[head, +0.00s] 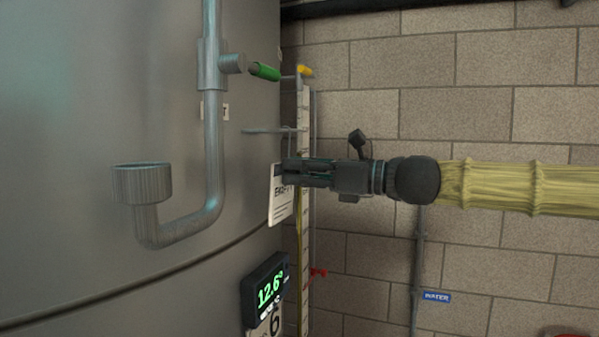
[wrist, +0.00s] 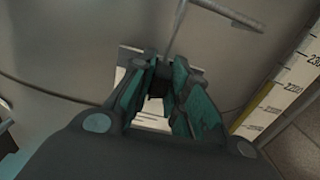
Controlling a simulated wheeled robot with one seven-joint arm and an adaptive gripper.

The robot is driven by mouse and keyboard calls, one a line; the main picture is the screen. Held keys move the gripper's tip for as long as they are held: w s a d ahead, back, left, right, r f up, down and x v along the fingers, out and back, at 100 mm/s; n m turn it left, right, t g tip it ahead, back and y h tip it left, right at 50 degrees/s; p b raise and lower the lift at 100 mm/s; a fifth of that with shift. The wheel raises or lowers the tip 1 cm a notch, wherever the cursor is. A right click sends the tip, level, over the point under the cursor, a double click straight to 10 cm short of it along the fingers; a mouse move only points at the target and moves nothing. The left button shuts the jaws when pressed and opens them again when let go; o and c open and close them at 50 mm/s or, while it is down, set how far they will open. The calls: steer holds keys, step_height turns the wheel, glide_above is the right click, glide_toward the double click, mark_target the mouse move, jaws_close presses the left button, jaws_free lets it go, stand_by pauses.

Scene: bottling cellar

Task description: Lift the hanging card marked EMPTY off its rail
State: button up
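The white card marked EMPTY (head: 279,207) hangs upright against the side of the steel tank in the head view. My gripper (head: 287,172) is at the card's upper edge, reaching in from the right, and covers part of it. In the wrist view, white parts of the card (wrist: 151,122) show between and beside the fingers. My gripper (wrist: 160,64) has its two fingers apart, with a gap between the tips. I cannot tell whether either finger touches the card. The rail is not clearly visible behind the gripper.
A grey pipe (head: 212,130) with an upturned cup end stands left of the card. A thin rod (head: 268,131) sticks out above it. A display reading 12.6 (head: 265,289) is below. A level scale (head: 304,225) runs upright just right of the card, close to my gripper.

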jaws_close()
steer(key=shift+r, duration=0.2)
steer(key=shift+r+p, duration=1.45)
steer(key=shift+r, duration=0.05)
steer(key=shift+d, duration=0.15)
steer(key=p+v, duration=0.5)
steer(key=v, duration=0.4)
steer(key=shift+s+d+r, duration=0.15)
steer(key=shift+s+d, duration=0.05)
steer(key=shift+d, duration=0.15)
stand_by(0.9)
